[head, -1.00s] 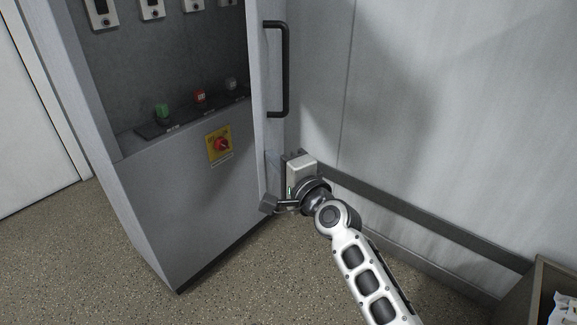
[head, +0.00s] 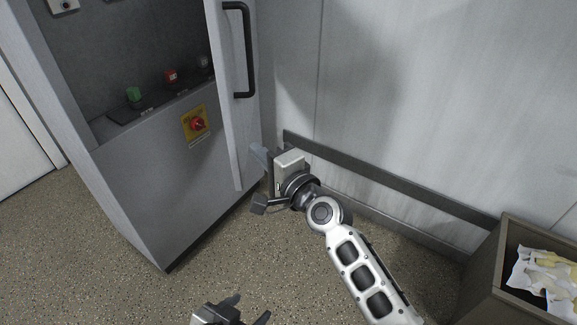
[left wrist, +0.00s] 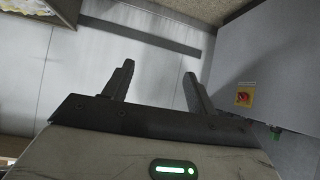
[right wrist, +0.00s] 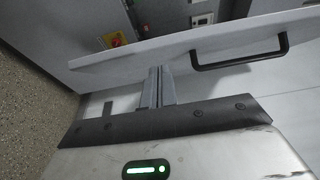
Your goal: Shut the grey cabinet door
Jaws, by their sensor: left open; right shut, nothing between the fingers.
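The grey cabinet (head: 150,195) stands at the left of the head view with its front open. Its door (head: 229,130) stands open at the right side, seen nearly edge-on, with a black handle (head: 246,50). The door and handle (right wrist: 243,62) also show in the right wrist view. My right gripper (head: 257,157) is shut and empty beside the door's lower part; its fingertips (right wrist: 158,72) are close to the door, but contact is unclear. My left gripper (head: 245,308) is open and empty above the floor at the bottom of the head view, away from the door.
The cabinet holds green and red buttons (head: 171,76) and a red switch on a yellow plate (head: 197,124). A grey wall with a dark rail (head: 400,180) runs behind my right arm. A bin (head: 478,262) with bags stands at lower right. Floor before the cabinet is clear.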

